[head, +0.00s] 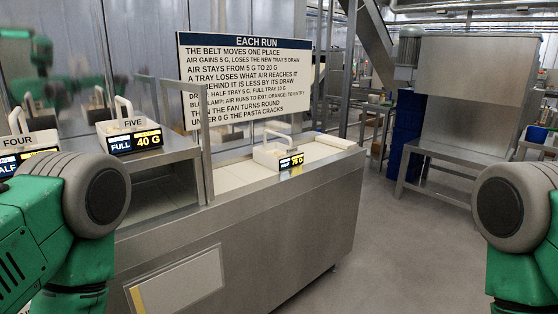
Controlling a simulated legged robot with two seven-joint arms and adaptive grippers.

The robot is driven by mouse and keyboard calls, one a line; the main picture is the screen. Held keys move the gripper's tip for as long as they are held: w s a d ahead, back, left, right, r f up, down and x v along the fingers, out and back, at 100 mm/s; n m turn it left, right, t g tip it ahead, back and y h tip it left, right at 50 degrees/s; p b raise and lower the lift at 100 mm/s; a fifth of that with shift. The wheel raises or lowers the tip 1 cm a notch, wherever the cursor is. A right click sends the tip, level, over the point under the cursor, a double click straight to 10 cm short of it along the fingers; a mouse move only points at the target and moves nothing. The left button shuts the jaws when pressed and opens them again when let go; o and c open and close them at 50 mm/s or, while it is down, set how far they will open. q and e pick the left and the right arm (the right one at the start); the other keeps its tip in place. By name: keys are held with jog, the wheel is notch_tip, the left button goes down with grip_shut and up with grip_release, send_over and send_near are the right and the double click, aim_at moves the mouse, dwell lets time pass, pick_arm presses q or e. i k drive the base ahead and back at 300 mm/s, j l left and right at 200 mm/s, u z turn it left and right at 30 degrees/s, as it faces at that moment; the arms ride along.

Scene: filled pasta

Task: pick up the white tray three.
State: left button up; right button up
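No tray in view shows the name three. A white tray with a raised handle (267,156) stands on the pale belt (315,151) near the middle of the head view. Its dark and yellow tag ends in "G", but I cannot read the figure surely, and no name shows. White tray five (113,127), tagged "FULL 40 G", stands on the steel housing at the left. White tray four (10,154) is at the left edge, partly cut off and partly behind my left arm. Only links of my two arms show, at the lower left and right; neither gripper is in view.
A rules sign (246,80) stands behind the belt. The steel housing (150,160) has a dark opening where the belt enters. A steel post (206,140) rises beside it. Grey floor (410,240) is clear to the right. A steel bench (450,160) stands behind.

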aim_at(277, 148)
jog(key=i+l, duration=0.15)
jog(key=i, duration=0.3)
jog(key=i+l, duration=0.15)
jog(key=i, duration=0.35)
jog(key=i+l+z, duration=0.1)
jog(key=i, duration=0.35)
jog(key=l, duration=0.1)
